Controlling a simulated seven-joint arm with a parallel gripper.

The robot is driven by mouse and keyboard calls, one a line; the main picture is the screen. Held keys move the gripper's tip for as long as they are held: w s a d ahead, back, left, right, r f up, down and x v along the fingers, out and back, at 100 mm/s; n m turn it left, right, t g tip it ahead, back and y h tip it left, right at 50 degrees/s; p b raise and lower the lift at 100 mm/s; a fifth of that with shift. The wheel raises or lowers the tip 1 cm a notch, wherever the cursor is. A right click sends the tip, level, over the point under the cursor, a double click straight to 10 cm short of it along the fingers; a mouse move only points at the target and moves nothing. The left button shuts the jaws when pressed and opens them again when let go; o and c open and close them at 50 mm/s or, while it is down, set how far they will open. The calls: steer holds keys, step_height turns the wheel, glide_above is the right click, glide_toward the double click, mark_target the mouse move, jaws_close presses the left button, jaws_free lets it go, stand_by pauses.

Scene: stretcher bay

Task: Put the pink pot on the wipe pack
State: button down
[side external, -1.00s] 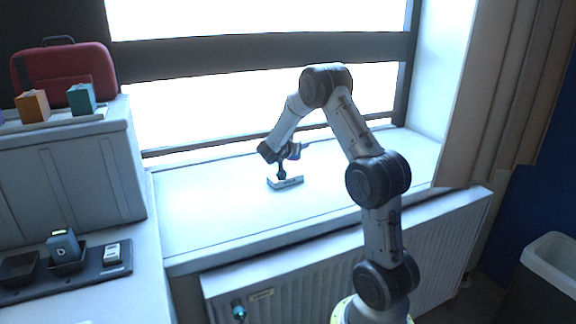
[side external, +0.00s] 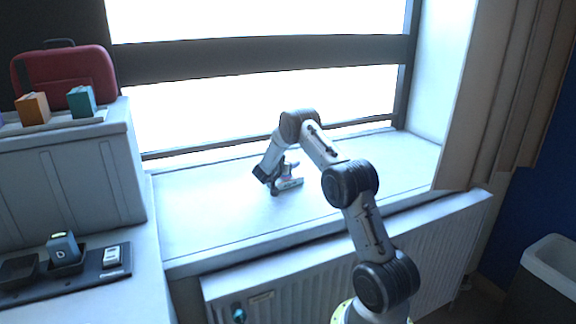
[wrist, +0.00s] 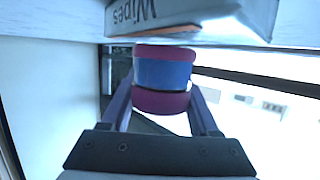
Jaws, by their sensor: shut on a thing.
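The pot (wrist: 163,73) is pink with a wide blue band, and sits between the two fingers of my gripper (wrist: 163,98) in the wrist view. My gripper is shut on it. The wipe pack (wrist: 225,16), pale with "Wipes" lettering and an orange edge, is at the top of the wrist view, close to the pot's far end. I cannot tell whether they touch. In the side view the wipe pack (side external: 291,184) lies on the windowsill, and my gripper (side external: 273,187) is low beside its left end. The pot is not clear there.
The white windowsill (side external: 210,215) is clear around the pack, with the window behind. At left are a grey case (side external: 75,175) with an orange box (side external: 33,108) and a teal box (side external: 81,100), a red bag (side external: 65,72), and a dark tray (side external: 85,276). A radiator (side external: 300,285) is below the sill.

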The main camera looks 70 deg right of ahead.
steer(key=shift+f, duration=0.35)
steer(key=shift+c, duration=0.7)
jaws_free()
steer(key=shift+r, duration=0.15)
